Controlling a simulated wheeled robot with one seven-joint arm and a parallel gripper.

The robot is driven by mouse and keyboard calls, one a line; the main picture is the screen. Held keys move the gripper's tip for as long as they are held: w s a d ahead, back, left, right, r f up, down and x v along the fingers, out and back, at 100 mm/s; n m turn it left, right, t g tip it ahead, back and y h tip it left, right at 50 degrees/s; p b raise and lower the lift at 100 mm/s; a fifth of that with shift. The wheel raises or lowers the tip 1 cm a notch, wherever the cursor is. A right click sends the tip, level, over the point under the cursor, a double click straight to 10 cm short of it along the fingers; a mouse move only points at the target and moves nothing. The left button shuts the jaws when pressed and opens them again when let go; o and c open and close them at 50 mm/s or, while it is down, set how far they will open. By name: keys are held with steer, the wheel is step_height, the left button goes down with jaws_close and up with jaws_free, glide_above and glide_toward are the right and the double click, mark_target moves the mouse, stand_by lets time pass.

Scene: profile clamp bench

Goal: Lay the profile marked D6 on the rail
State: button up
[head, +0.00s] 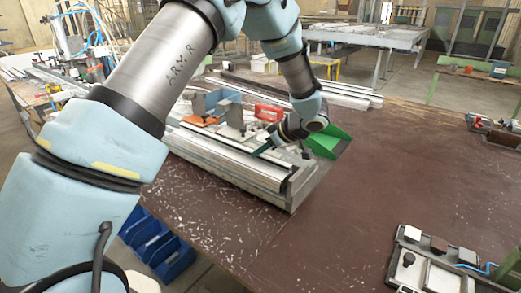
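My arm reaches from the left foreground over the bench, and my gripper (268,148) is low at the right end of a bundle of long silver profiles (225,155). A dark finger shows close to the top of the profiles. The other finger is not clear, so I cannot tell whether the gripper is open or holds anything. No D6 mark is readable on any profile. I cannot tell the rail apart from the long metal pieces here. An orange part (198,120), a grey block (235,115) and a red block (268,112) stand over the profiles.
A green scoop-like piece (327,143) is just right of my gripper. A clamp fixture (432,262) sits at the front right of the brown bench (350,215). Blue bins (157,243) hang below the front edge. The bench's middle right is clear.

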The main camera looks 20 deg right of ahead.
steer(key=o, duration=0.4)
steer(key=shift+r, duration=0.1)
steer(key=b+v, duration=0.3)
steer(key=v, duration=0.9)
steer(key=w+a+r+m+t+h, duration=0.1)
steer(key=w+a+r+t+h, duration=0.15)
steer(key=w, duration=0.55)
steer(key=w+a+r+m+t+h, duration=0.1)
steer(key=w+a+r+h, duration=0.2)
steer(key=w, duration=0.4)
steer(key=w+a+m+h, duration=0.2)
steer(key=a, duration=0.6)
steer(key=s+a+f+m+g+y, duration=0.1)
steer(key=s+a+f+g, duration=0.2)
steer(key=s+a, duration=0.4)
steer(key=s+a+f+m+g+y, duration=0.1)
steer(key=s+a+f+g, duration=0.2)
steer(key=s+a, duration=0.3)
steer(key=s+a+f+m+g+y, duration=0.1)
steer(key=s+a+f+g, duration=0.2)
steer(key=s+a, duration=0.4)
steer(key=shift+s+a+f+g, duration=0.1)
steer(key=shift+s+a+g, duration=0.1)
steer(key=shift+a, duration=1.65)
steer(key=shift+s+a+f+g, duration=0.1)
steer(key=shift+a+g, duration=0.05)
steer(key=shift+a, duration=1.75)
